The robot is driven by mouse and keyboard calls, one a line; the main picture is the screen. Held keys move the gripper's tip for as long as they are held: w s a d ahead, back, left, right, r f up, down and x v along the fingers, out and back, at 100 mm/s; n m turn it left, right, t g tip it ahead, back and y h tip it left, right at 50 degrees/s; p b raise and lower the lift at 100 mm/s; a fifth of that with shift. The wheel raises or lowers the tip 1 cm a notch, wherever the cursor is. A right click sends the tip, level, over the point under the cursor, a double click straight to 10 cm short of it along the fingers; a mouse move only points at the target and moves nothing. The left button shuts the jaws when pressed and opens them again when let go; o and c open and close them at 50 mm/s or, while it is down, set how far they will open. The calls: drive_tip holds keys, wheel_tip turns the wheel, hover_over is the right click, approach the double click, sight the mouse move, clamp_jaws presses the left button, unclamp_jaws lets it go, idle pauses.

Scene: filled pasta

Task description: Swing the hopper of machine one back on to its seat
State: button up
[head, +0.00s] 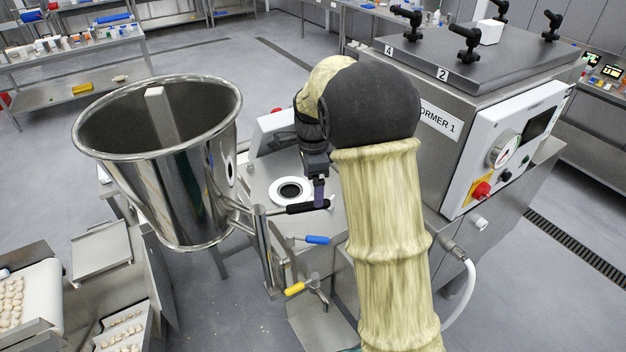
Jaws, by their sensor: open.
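The steel hopper (190,185) of machine one is swung out to the left on its hinge post (264,245), clear of its seat. The seat is a white ring (290,187) with a dark opening on the machine's top, uncovered. My gripper (319,196) points down just right of the seat, open. Its fingers are at the right end of a black handle (300,208); I cannot tell whether the handle lies between them. My arm hides part of the machine body, labelled FORMER 1 (440,120).
A blue lever (317,240) and a yellow lever (295,288) stick out below the handle. A control panel (508,145) with a red knob is on the right. Trays of pasta (122,332) stand at lower left. Open floor lies behind the hopper.

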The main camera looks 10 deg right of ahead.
drive_tip(key=shift+f+b, duration=2.65)
drive_tip(key=shift+f, duration=1.65)
drive_tip(key=shift+s, duration=0.1)
drive_tip(key=c, duration=1.8)
